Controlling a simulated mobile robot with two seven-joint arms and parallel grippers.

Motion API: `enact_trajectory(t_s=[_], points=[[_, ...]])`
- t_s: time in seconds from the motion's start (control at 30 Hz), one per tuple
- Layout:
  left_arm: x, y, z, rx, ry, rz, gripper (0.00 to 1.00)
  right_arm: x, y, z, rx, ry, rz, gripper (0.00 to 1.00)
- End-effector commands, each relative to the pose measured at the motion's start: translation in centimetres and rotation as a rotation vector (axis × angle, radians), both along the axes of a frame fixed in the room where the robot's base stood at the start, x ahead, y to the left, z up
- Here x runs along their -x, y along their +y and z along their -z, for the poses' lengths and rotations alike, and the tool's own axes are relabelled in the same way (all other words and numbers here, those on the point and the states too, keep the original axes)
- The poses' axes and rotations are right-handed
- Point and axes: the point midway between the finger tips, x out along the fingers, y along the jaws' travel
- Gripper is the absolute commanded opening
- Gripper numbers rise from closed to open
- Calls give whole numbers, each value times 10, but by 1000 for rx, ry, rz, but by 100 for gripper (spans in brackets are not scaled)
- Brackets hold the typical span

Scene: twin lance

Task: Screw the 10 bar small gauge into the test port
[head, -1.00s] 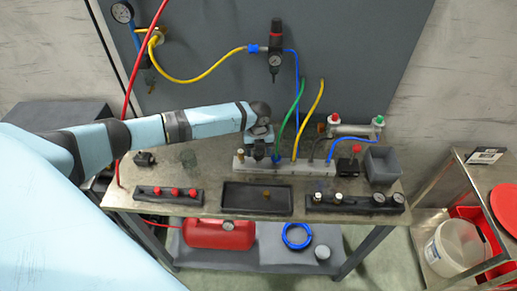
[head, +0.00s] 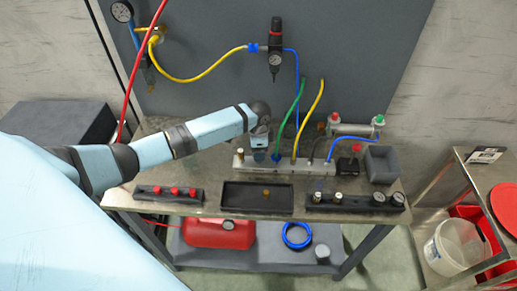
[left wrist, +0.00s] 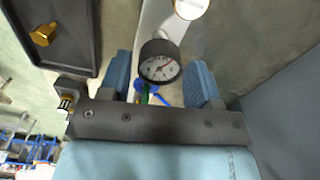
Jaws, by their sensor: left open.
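Two more round gauges (head: 378,198) (head: 397,199) sit in the black right-hand rack (head: 356,208). My right gripper is not in view.
Green (head: 289,118) and yellow (head: 311,118) hoses rise from the manifold close right of my gripper. A black tray (head: 240,198) holds a brass fitting (head: 266,194). A rack with red knobs (head: 175,191) stands left. A grey bin (head: 381,164) stands right.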

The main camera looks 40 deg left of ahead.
Motion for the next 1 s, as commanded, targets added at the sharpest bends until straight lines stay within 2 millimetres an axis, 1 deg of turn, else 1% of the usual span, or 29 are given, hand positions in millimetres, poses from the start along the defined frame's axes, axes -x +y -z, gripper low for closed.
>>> enact_trajectory(t_s=[0.23, 0.43, 0.53, 0.63, 1.0], points=[[0, 0, 0, 0, 0, -24, 57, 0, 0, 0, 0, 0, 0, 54], [0, 0, 0, 0, 0, -22, 12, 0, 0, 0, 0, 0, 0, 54], [0, 0, 0, -1, -1, -5, 11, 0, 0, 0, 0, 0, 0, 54], [0, 1, 0, -2, -1, 99, 11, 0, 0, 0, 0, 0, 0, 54], [-1, 1, 0, -2, -1, 724, 10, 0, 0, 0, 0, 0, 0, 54]])
